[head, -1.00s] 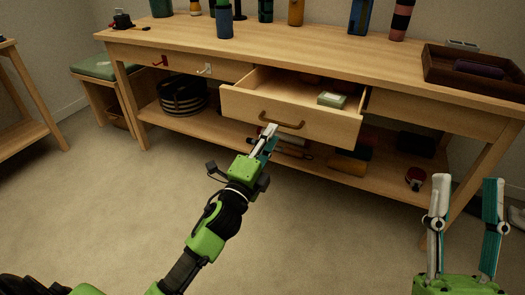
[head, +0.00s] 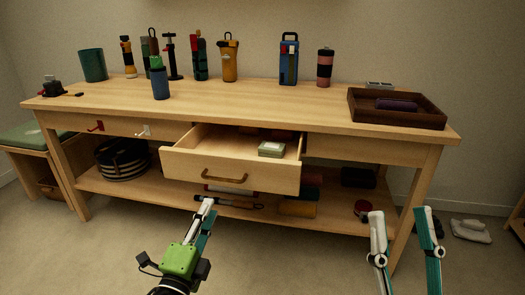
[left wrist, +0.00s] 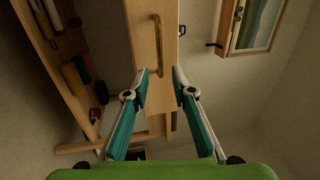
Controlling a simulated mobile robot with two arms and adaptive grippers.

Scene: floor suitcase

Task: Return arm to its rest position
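My left gripper (head: 207,208) is in front of the workbench, just below the open drawer (head: 230,170). In the left wrist view the fingers of the left gripper (left wrist: 159,74) are apart with nothing held between them. The drawer's brown handle (head: 222,177) lies beyond the fingertips; it also shows in the left wrist view (left wrist: 157,44). My right gripper (head: 402,214) is at the lower right of the head view, fingers apart and empty, in front of the bench's right end.
The drawer sticks out from the bench and holds a small pale green box (head: 271,149). Bottles and tools stand on the bench top (head: 240,105), with a dark tray (head: 440,118) at right. A coiled hose (head: 122,159) lies on the lower shelf. The floor in front is clear.

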